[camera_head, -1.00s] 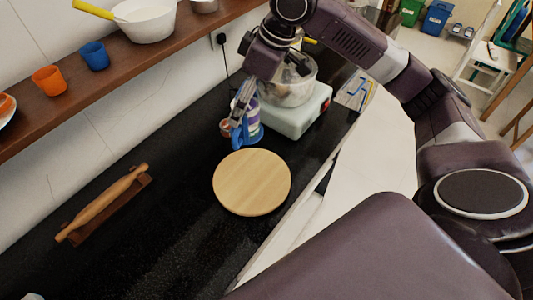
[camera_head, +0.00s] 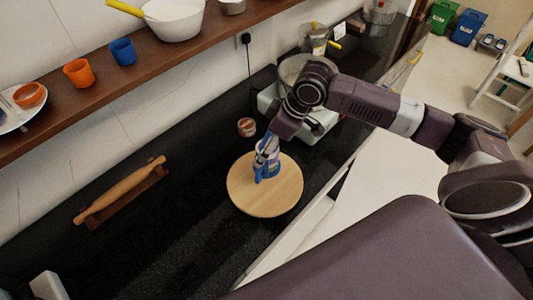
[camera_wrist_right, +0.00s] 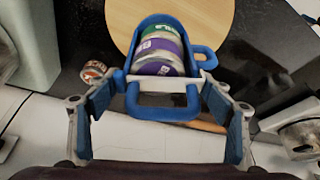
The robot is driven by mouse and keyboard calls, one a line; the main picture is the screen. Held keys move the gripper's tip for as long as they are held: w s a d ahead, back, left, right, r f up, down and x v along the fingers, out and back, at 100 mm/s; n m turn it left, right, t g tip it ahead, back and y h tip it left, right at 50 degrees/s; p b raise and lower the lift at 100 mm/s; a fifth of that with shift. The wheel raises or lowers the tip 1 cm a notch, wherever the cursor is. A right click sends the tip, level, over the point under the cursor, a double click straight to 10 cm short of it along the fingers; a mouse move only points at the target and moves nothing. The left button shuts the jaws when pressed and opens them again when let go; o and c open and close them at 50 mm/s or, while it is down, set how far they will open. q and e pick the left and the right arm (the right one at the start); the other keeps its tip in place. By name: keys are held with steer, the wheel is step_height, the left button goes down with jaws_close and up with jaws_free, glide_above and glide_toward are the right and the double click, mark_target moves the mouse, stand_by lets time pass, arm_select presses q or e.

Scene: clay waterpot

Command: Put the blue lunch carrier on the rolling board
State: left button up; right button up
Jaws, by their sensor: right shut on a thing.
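The blue lunch carrier (camera_head: 273,170) shows small and partly hidden by my right gripper (camera_head: 264,158) in the head view. In the right wrist view the carrier (camera_wrist_right: 163,113) has a blue frame and handle around stacked tins with purple and green bands. My right gripper (camera_wrist_right: 163,90) is shut on the carrier, with a finger on each side. The round pale wooden rolling board (camera_head: 250,205) lies on the black counter. The carrier is over the board's far part; I cannot tell whether it touches it. My left gripper is not in view.
A rolling pin on a stand (camera_head: 120,191) lies on the counter at left. A small brownish jar (camera_head: 246,127) stands just behind the board. A pale appliance with a bowl (camera_head: 270,98) stands farther back. The wall shelf (camera_head: 95,110) carries cups and a white pan.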

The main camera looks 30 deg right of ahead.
steer(key=shift+w+f+p, duration=0.1)
steer(key=shift+f+p, duration=0.25)
steer(key=shift+f, duration=1.9)
steer(key=shift+f, duration=0.15)
steer(key=o, duration=2)
steer(key=b+v, duration=0.2)
steer(key=v, duration=1)
steer(key=shift+s, duration=0.2)
